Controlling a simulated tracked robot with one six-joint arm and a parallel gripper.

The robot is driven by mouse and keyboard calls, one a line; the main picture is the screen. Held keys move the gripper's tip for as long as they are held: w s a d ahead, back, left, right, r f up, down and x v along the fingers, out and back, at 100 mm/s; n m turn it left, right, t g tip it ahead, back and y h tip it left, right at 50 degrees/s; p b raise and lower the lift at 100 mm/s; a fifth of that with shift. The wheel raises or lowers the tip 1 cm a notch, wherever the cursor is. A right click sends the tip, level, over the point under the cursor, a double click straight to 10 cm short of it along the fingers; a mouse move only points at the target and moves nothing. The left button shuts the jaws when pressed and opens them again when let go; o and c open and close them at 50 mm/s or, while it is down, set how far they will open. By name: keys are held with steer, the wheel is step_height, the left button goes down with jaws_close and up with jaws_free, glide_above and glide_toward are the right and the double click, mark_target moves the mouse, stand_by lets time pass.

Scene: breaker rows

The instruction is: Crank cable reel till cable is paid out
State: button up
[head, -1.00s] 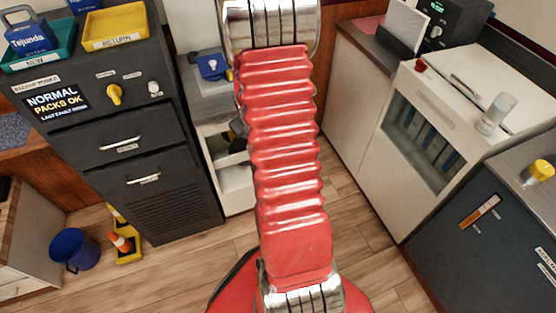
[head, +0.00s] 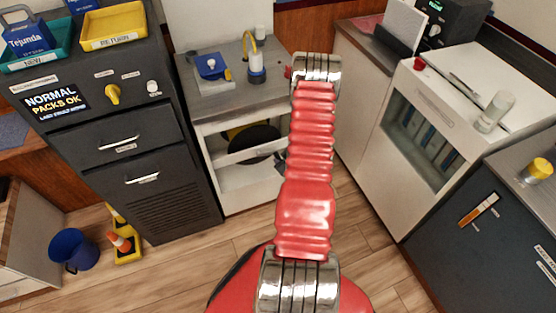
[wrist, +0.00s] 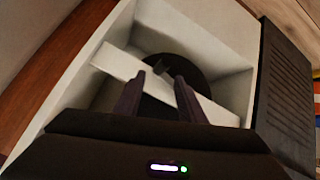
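The cable reel appears to be the dark round disc (head: 262,138) inside the open white cabinet, with a yellow part to its left. In the wrist view the dark disc (wrist: 188,69) lies ahead of my gripper, behind a white crossbar. A small dark knob or handle (wrist: 163,70) shows in front of the disc, in line with the gap between my fingers. My gripper (wrist: 159,77) is open, its two dark fingers apart, with nothing visibly held. Whether they touch the handle cannot be told. In the head view my gripper is mostly hidden behind my red arm. No paid-out cable is distinguishable.
The white cabinet's crossbar (wrist: 116,64) runs across the opening close to my fingers. A blue device (head: 212,67) and a yellow-hooked item (head: 256,68) stand on the cabinet top. A dark drawer unit (head: 130,150) is left, a white glass-fronted cabinet (head: 425,135) right.

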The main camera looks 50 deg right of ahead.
step_height(320, 180, down, 5)
steer(key=s+t+h, duration=0.1)
steer(key=s+t, duration=0.1)
steer(key=t, duration=0.1)
steer(key=t+h, duration=0.3)
steer(key=t, duration=0.1)
glide_toward(278, 158)
steer(key=s+a, duration=0.1)
steer(key=s+f, duration=0.1)
steer(key=s, duration=0.1)
steer(key=shift+s+a+f, duration=0.15)
steer(key=shift+a+f, duration=0.05)
steer(key=shift+a, duration=0.2)
steer(key=x, duration=1.3)
steer(key=shift+w+d+r, duration=0.25)
steer(key=shift+w+r, duration=0.1)
steer(key=shift+c, duration=0.3)
jaws_close()
